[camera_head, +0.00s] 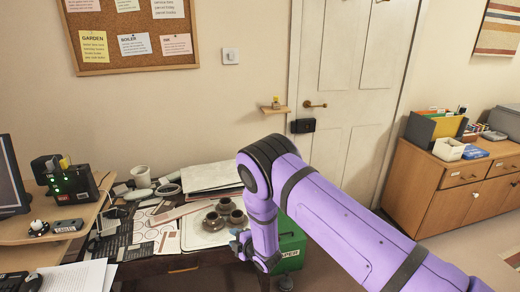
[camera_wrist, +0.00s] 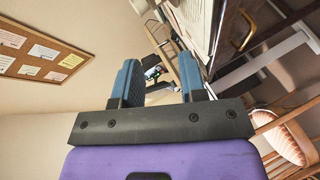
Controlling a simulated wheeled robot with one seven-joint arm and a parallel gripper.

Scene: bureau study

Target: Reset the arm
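My purple arm reaches in from the lower right of the head view, bends at a dark joint and drops toward the desk's right front edge. My gripper (camera_head: 240,244) shows there small and partly hidden by the arm, beside the desk edge. In the wrist view my gripper (camera_wrist: 158,78) has two blue fingers standing well apart with nothing held between them. The wrist view is tilted, with the desk (camera_wrist: 200,22) beyond the fingers.
Small brown pots (camera_head: 213,221) stand on a pale tray close to my gripper. A green box (camera_head: 292,249) stands right of the desk, behind my arm. A wooden cabinet (camera_head: 440,200) is at the right. The wrist view shows a chair (camera_wrist: 285,143) and a drawer handle (camera_wrist: 243,30).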

